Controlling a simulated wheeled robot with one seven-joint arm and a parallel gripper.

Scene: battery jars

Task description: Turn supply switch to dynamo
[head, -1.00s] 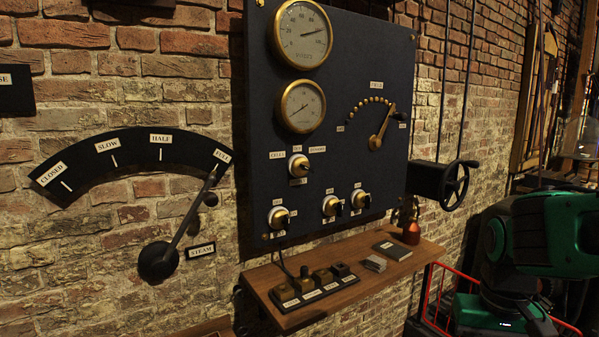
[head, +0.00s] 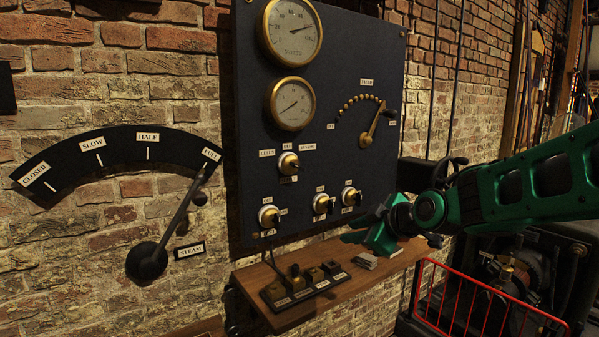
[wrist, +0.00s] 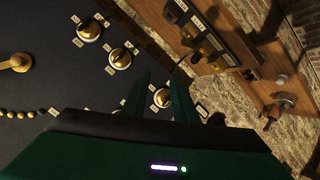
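The supply switch (head: 289,161) is the single round knob in the middle of the dark panel (head: 350,60) in the head view. A cells label sits at its left, off above it and a dynamo label at its right. Its exact pointer setting is too small to read. My gripper (head: 368,222) is in front of the panel's lower right, right of and below this switch and apart from it. In the wrist view my gripper (wrist: 158,85) has two separated fingers with nothing held. Several knobs show there, but I cannot tell whether one is the supply switch.
Three lower knobs (head: 322,204) line the panel's bottom. The field lever (head: 371,125) is above my gripper. A wooden shelf (head: 310,305) with keys juts out below. The steam lever (head: 172,230) is at left, a red rail (head: 490,310) at right.

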